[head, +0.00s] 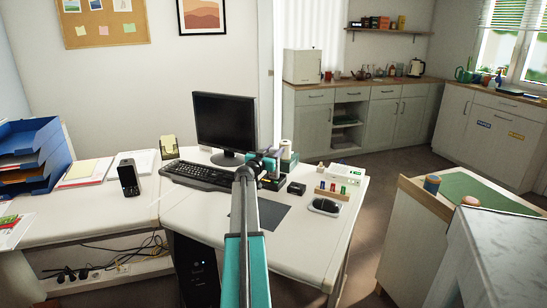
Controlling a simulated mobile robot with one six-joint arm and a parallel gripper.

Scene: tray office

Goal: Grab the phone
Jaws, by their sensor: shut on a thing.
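A black phone-like handset (128,178) stands tilted up on the left part of the white desk (110,213), apart from my gripper. My arm reaches forward over the desk. My gripper (268,162) is at its far end, in front of the right side of the monitor and close to a stack of small items. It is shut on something. The held thing is too small and too hidden by the arm for me to tell what it is.
A monitor (225,122) and a keyboard (198,176) stand behind the arm. A blue letter tray (35,155) is at the far left. A mouse (325,206) and a small rack of colored items (334,190) are at right. A green-topped cart (480,190) stands further right.

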